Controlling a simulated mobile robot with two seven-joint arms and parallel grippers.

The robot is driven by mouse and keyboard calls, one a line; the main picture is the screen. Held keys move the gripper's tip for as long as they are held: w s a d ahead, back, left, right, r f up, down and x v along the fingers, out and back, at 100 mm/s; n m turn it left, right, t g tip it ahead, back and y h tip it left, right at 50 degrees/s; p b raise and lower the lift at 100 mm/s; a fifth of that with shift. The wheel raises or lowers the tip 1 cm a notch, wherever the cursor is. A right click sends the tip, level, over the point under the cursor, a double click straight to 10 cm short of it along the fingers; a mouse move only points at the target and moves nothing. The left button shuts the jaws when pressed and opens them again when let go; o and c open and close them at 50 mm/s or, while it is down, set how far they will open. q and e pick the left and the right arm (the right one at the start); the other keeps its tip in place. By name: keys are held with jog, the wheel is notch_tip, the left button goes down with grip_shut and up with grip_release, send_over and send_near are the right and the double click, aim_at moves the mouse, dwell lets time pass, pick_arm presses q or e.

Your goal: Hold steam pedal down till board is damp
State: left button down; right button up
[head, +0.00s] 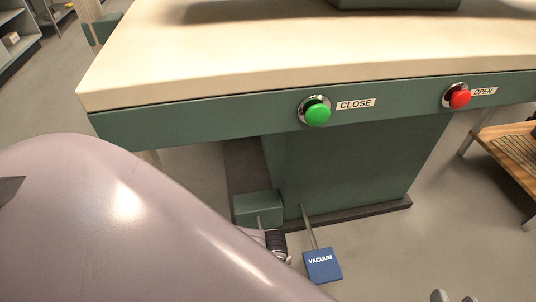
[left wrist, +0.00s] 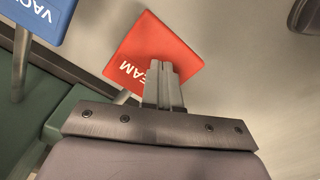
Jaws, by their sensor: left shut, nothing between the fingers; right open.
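The red steam pedal (left wrist: 150,55), with "EAM" of its label showing upside down, is in the left wrist view. My left gripper (left wrist: 160,68) is shut and empty, its fingertips overlapping the pedal's near part; I cannot tell whether they touch it. In the head view my left arm hides the red pedal. The cream board (head: 230,55) tops the green press; I see no clear damp patch on it. My right gripper (head: 455,298) is open and empty; only its fingertips show at the bottom edge.
A blue VACUUM pedal (head: 322,265) stands beside the red one. A green CLOSE button (head: 318,113) and a red OPEN button (head: 459,98) sit on the press's front edge. A slatted wooden rack (head: 515,160) stands at right. The floor between is clear.

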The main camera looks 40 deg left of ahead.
dwell(0.5)
pick_arm(q)
jog(key=shift+f+b, duration=1.1)
jog(key=shift+f, duration=0.45)
notch_tip(320, 180, down, 4)
jog(key=shift+d+b, duration=0.1)
jog(key=shift+b, duration=0.2)
dwell(1.0)
dwell(0.8)
